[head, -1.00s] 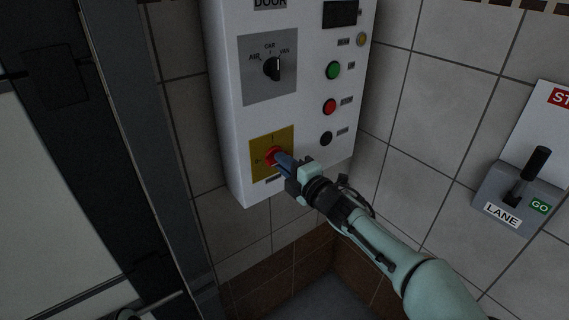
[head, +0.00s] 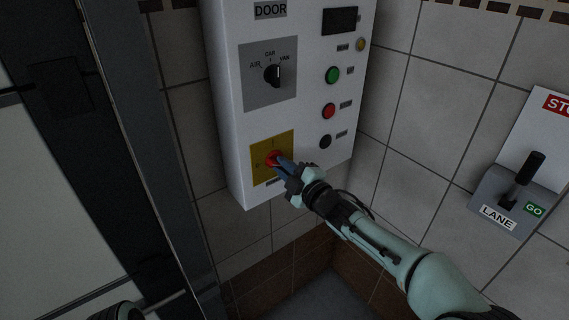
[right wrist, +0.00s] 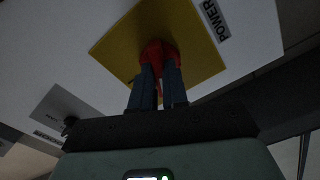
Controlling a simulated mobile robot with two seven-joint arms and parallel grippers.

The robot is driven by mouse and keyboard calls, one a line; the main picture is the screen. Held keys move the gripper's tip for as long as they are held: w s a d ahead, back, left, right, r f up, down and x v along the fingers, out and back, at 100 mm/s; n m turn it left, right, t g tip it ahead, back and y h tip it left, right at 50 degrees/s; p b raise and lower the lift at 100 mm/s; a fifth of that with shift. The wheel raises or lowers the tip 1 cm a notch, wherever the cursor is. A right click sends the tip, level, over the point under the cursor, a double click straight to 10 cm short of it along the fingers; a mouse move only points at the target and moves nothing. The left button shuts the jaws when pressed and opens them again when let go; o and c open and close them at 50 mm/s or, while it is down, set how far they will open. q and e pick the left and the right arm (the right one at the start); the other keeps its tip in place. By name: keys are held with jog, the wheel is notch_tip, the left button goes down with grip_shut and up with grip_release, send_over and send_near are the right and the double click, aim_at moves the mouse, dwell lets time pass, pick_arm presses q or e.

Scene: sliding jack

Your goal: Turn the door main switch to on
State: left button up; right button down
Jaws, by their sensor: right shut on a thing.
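The door main switch is a red knob (head: 271,159) on a yellow plate (head: 259,175), low on the white DOOR control box (head: 299,120). My right gripper (head: 279,161) is shut on the red knob, with its blue-grey fingers on either side of it. In the right wrist view the red knob (right wrist: 158,52) shows between the fingertips (right wrist: 158,72), in front of the yellow plate (right wrist: 192,38). A POWER label (right wrist: 215,20) sits beside the plate, tilted in that view. The fingers partly hide the knob, so its exact setting is hard to read.
Above the switch is a black AIR/CAR/VAN selector (head: 272,75). Green (head: 333,75), red (head: 329,111) and black (head: 325,141) buttons are to its right. A LANE lever box (head: 512,205) is on the right wall. A dark door frame (head: 110,120) stands at left.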

pick_arm(q)
jog(key=r+p, duration=0.1)
jog(key=w+r+p, duration=0.1)
jog(key=r+p, duration=0.1)
jog(key=w+r+p, duration=0.1)
jog(key=r, duration=0.1)
jog(key=shift+w+r, duration=0.1)
jog(key=shift+w, duration=0.05)
pick_arm(e)
jog(key=m, duration=1.2)
jog(key=shift+m, duration=0.3)
jog(key=c, duration=1.1)
grip_release()
jog(key=shift+c, duration=0.2)
pick_arm(q)
jog(key=f+b, duration=0.1)
jog(key=s+f+b, duration=0.1)
jog(key=shift+s+f, duration=0.2)
jog(key=shift+f, duration=0.2)
pick_arm(e)
jog(key=v, duration=1.3)
jog(key=shift+s, duration=0.2)
